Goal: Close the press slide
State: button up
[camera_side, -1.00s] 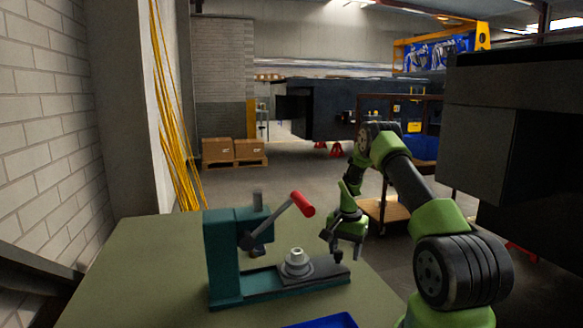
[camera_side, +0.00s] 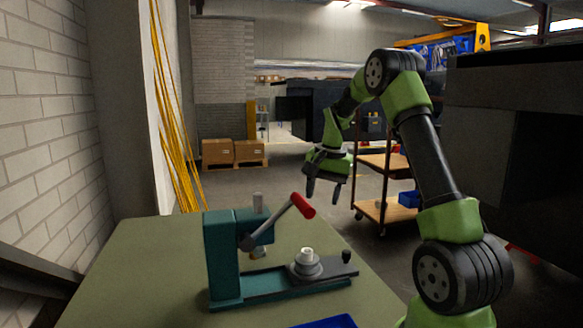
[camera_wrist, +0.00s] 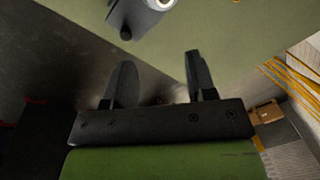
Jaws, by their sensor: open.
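The teal press (camera_side: 224,258) stands on the green table in the side view, with its red-handled lever (camera_side: 302,206) raised to the upper right. Its dark slide (camera_side: 322,272) sticks out to the right along the teal base, clear of the press head. A pale round part (camera_side: 307,263) sits on the slide, and a small black knob (camera_side: 346,257) stands at the slide's right end. My gripper (camera_side: 324,195) is open and empty, above and behind the slide's knob end. In the wrist view my two fingers (camera_wrist: 158,75) are apart, and the knob (camera_wrist: 125,33) shows beyond them.
A blue tray (camera_side: 328,321) lies at the table's front edge. The green table (camera_side: 140,265) is bare to the left of the press. A wooden-shelved cart (camera_side: 385,208) stands behind on the floor, and a brick wall is at the left.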

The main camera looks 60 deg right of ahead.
jog(key=a+r+n+t, duration=0.1)
jog(key=a+r, duration=0.3)
jog(key=a, duration=0.4)
jog(key=a+r+n+t, duration=0.2)
jog(key=a+r+n, duration=0.2)
jog(key=a, duration=0.4)
jog(key=shift+v, duration=0.8)
jog(key=shift+w, duration=0.1)
